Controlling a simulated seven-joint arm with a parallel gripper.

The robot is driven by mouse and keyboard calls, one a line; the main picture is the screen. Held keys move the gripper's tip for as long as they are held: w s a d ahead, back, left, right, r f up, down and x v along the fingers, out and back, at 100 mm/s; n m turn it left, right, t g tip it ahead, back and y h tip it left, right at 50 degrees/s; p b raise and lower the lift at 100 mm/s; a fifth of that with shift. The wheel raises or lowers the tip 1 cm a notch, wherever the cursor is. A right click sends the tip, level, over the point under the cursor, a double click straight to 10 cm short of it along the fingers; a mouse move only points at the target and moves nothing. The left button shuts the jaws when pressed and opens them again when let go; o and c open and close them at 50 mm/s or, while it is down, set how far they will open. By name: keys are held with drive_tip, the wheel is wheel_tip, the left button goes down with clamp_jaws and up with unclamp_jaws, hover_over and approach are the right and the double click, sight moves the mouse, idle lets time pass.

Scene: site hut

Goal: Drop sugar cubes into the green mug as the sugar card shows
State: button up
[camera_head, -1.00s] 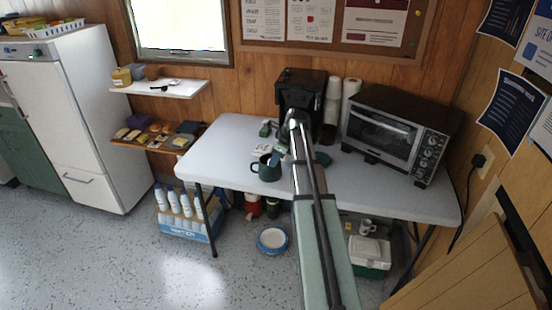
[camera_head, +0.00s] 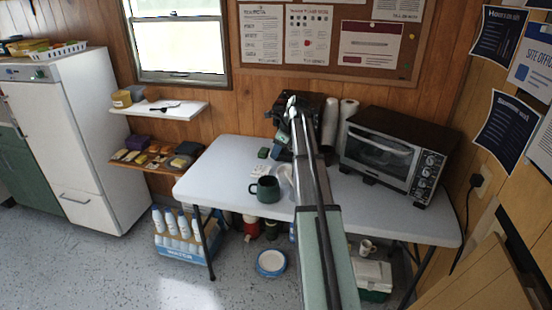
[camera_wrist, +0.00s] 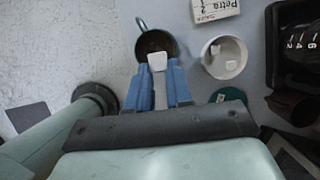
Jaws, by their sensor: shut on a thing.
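The dark green mug (camera_head: 267,188) stands upright on the table near its front edge; it also shows in the wrist view (camera_wrist: 149,40), its inside dark and partly hidden. My gripper (camera_wrist: 158,80), with blue fingers, is shut on a white sugar cube (camera_wrist: 157,61). In the wrist view the cube overlaps the mug's near rim; its height above the mug cannot be told. A white bowl (camera_wrist: 232,47) with a few sugar cubes stands right of the mug. The sugar card (camera_wrist: 215,9) reads "Petra 2". In the head view my arm hides the gripper.
A black coffee maker (camera_wrist: 300,45) stands close right of the bowl. A dark green round thing (camera_wrist: 229,95) lies near the bowl. A toaster oven (camera_head: 385,150) fills the table's right side. The table's left part (camera_head: 215,165) is clear.

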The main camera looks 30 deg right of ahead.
drive_tip(key=shift+f, duration=3)
drive_tip(key=o, duration=0.8)
drive_tip(key=shift+c, duration=0.2)
drive_tip(key=shift+r, duration=0.15)
drive_tip(key=v, duration=1.3)
drive_tip(key=shift+s+r, duration=0.2)
drive_tip(key=shift+s, duration=0.05)
